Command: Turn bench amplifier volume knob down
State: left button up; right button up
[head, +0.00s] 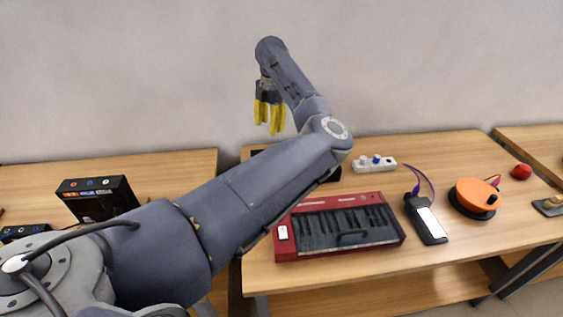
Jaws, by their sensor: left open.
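My left gripper (269,124) has yellow fingers and hangs open and empty in front of the wall, above the back of the middle table. The upper part of a dark box (258,151) shows beside my left arm, which hides most of it; I cannot tell whether it is the amplifier. Another black box (97,197) with small coloured round parts on its top stands on the left table. No volume knob can be made out for certain. My right gripper is not in view.
A red keyboard-like unit (288,252) lies at the front of the middle table (440,270). A red object (521,171) lies farther right.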

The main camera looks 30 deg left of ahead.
pick_arm(q)
jog(key=shift+t+h, duration=0.3)
jog(key=shift+h, duration=0.1)
jog(key=d+f, duration=0.1)
jog(key=f, duration=0.4)
jog(key=w+d+f, duration=0.1)
jog(key=f, duration=0.4)
jog(key=d+f, duration=0.1)
jog(key=f, duration=0.5)
jog(key=shift+w+d+f, duration=0.1)
jog(key=shift+w, duration=0.3)
grip_shut()
